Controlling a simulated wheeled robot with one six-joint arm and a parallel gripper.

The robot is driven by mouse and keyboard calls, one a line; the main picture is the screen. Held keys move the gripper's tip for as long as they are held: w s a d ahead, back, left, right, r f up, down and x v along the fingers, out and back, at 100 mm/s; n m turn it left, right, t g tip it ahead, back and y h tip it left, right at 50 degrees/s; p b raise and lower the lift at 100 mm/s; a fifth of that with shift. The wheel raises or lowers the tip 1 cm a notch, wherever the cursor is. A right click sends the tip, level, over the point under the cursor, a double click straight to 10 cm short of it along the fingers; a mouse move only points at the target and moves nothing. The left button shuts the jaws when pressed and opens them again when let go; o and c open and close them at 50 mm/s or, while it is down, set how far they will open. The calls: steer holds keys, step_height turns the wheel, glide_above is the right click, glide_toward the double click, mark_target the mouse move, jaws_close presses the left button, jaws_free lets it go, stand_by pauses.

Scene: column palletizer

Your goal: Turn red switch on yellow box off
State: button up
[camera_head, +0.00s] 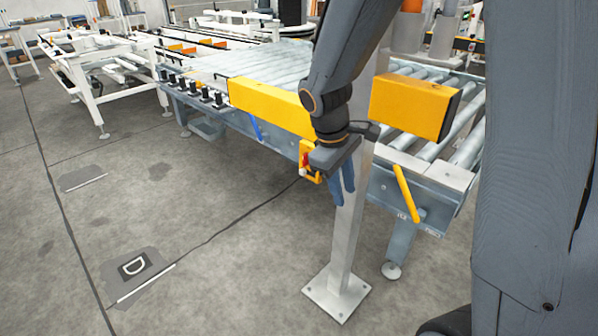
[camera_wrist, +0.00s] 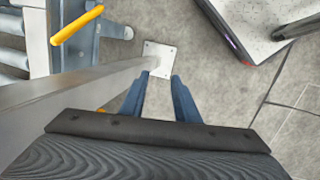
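My gripper (camera_head: 343,196) points down just right of the box, in front of the post, and hides part of the box's right side. In the wrist view my gripper (camera_wrist: 159,76) has its two blue fingers apart with nothing held between them. The switch is not visible in the wrist view.
A grey metal post (camera_head: 347,240) on a square foot plate stands right by my gripper. The roller conveyor (camera_head: 270,62) with yellow guards (camera_head: 410,104) lies behind. A yellow handle (camera_head: 406,193) sticks out at right. The floor (camera_head: 200,240) at left is clear.

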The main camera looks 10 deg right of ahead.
steer(key=w+f+n+t+h+b, duration=0.15)
steer(key=w+f+n+b, duration=0.35)
steer(key=w+f+b, duration=0.7)
steer(key=n+t+h+b, duration=0.3)
steer(key=n+t+h, duration=0.35)
steer(key=n, duration=0.55)
glide_toward(303, 158)
steer(key=b+x, duration=0.3)
steer(key=x, duration=0.5)
steer(key=shift+d, duration=0.15)
jaws_close()
